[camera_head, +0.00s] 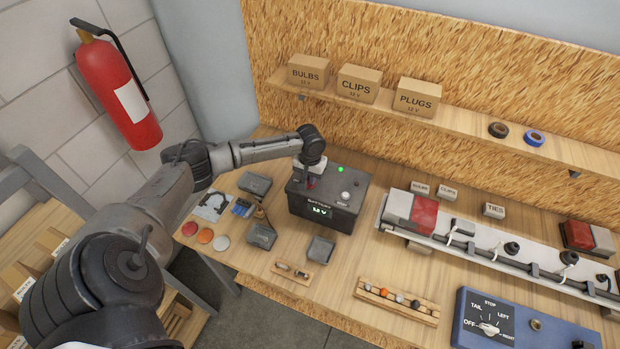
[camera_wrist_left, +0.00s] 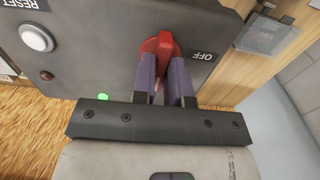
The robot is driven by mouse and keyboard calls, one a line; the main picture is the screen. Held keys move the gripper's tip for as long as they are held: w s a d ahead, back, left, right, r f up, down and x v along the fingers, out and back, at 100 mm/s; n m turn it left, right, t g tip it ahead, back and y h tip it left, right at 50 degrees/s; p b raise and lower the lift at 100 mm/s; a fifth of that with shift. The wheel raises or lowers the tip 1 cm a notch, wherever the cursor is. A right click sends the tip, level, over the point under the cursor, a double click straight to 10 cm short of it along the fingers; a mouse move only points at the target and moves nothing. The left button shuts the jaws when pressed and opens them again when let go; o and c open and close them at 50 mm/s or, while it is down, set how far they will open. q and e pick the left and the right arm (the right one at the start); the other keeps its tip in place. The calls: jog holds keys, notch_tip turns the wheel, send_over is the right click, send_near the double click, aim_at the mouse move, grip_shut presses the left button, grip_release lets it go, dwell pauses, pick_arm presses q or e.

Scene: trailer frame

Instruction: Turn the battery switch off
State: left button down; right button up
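The battery box (camera_head: 328,198) is dark grey and stands on the bench, with a lit display on its front. A green lamp (camera_head: 340,169) glows on its top; it also shows in the left wrist view (camera_wrist_left: 103,97). The red battery switch (camera_wrist_left: 160,46) is on the top face, with the word OFF (camera_wrist_left: 202,56) beside it. My left gripper (camera_wrist_left: 166,78) is over the box, its two fingers close around the red handle, one on each side. In the head view the gripper (camera_head: 309,181) mostly hides the switch. My right gripper is not in view.
A white RESET button (camera_wrist_left: 36,38) is on the same face. Small grey trays (camera_head: 261,236) stand left and in front of the box. A light bar (camera_head: 470,240) lies to the right, near a blue selector panel (camera_head: 520,320). A shelf (camera_head: 450,118) with boxes runs behind.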

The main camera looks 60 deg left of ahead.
pick_arm(q)
jog(key=c, duration=1.9)
grip_release()
jog(key=shift+o, duration=0.2)
jog(key=shift+r+n+p, duration=0.1)
jog(key=shift+n+p, duration=0.2)
jog(key=shift+p, duration=0.25)
jog(key=shift+n+p, duration=1.7)
jog(key=shift+p, duration=0.5)
jog(key=shift+n+p, duration=0.6)
